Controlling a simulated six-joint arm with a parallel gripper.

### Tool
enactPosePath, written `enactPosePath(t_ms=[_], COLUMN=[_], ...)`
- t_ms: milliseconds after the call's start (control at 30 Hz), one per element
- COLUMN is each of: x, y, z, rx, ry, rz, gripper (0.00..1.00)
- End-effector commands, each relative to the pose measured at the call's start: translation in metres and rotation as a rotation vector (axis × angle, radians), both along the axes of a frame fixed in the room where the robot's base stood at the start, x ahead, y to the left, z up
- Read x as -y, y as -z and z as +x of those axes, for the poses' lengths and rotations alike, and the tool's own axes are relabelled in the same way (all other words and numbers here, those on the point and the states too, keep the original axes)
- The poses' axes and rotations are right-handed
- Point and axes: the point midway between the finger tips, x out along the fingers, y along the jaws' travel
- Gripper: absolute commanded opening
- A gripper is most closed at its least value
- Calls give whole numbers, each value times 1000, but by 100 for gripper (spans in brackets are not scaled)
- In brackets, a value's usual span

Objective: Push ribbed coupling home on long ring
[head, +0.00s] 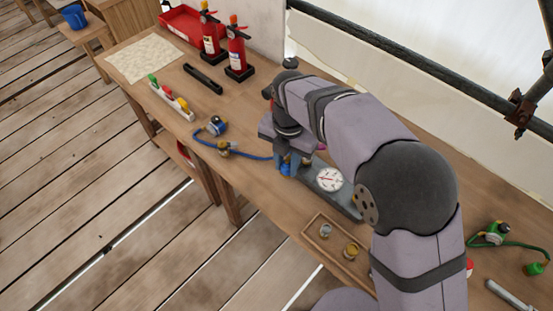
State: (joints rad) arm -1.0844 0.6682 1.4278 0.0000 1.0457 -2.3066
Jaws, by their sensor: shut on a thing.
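My gripper (291,165) points down over the bench, left of a grey block with a round white dial. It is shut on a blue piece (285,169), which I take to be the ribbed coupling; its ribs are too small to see. A blue hose (250,156) runs from the left to this piece. The dial block (349,202) lies right beside the gripper. The long ring cannot be made out; the gripper and arm hide part of the block. I cannot tell whether the coupling touches a ring.
A wooden tray (311,234) with small metal parts stands in front. A green hose (520,244) lies at right. Two fire extinguishers (237,52) and a red bin (180,22) stand at the back.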

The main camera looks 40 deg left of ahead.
Motion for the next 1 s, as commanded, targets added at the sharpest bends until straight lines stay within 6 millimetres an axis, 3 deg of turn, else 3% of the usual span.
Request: enactPosePath(t_ms=[33,300,500,567,800,1000], x=[6,22,20,13,-8,-11], y=[-15,-37,-57,-54,-66,-73], z=[6,44,84,92,107,109], rx=[-1,-1,0,1,1,0], ry=[17,100,141,124,50,-34], rz=[-2,-2,0,1,2,0], gripper=[4,4,4,4,4,4])
